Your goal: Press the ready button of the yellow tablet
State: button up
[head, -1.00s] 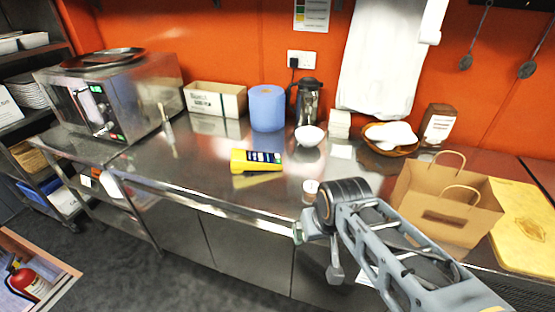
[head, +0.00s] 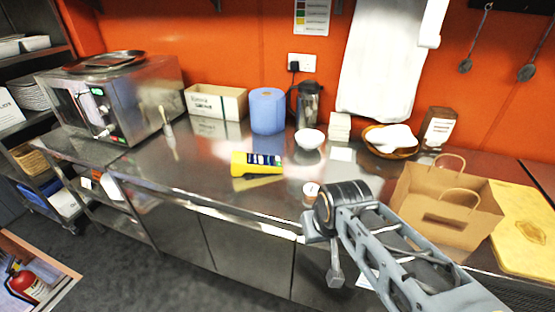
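The yellow tablet (head: 257,169) lies on the steel counter (head: 190,180), near the middle of the head view. It has a dark screen with small light and green marks; the ready button is too small to make out. My arm reaches in from the lower right. My gripper (head: 335,277) seems to be the small grey part hanging below the wrist, in front of the counter edge. It is to the right of the tablet and nearer to me, apart from it. Its fingers cannot be told open or shut.
A small lidded jar (head: 311,190) stands beside my wrist. Behind the tablet are a blue paper roll (head: 267,110), a white bowl (head: 309,138) and a dark jug (head: 308,104). A paper bag (head: 440,210) stands right. The counter left of the tablet is mostly clear.

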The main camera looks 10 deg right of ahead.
grip_shut()
dwell(0.9)
